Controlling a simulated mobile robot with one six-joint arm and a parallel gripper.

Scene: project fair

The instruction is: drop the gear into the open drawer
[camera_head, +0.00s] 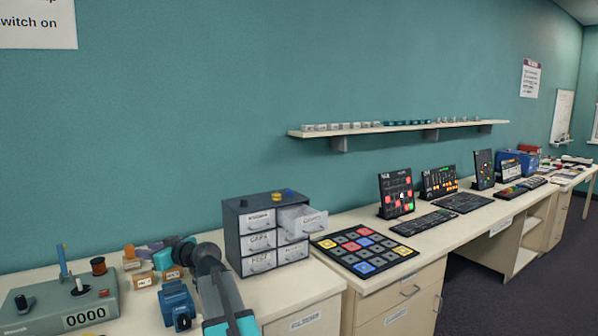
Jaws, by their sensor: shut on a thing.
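A grey drawer cabinet (264,235) with white labelled drawers stands on the near bench. Its top right drawer (309,222) is pulled open; its inside is hard to see. The other drawers look shut. My gripper (163,259), teal and dark, is left of the cabinet, low over the cluttered part of the bench and apart from the open drawer. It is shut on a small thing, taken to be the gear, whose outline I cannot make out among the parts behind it.
A grey counter box (60,304) and a blue device (178,302) stand near my arm, with small orange and brown blocks behind. Small yellow and blue pieces (283,194) lie on the cabinet's top. A button board (364,249) is to its right. A wall shelf (395,128) hangs above.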

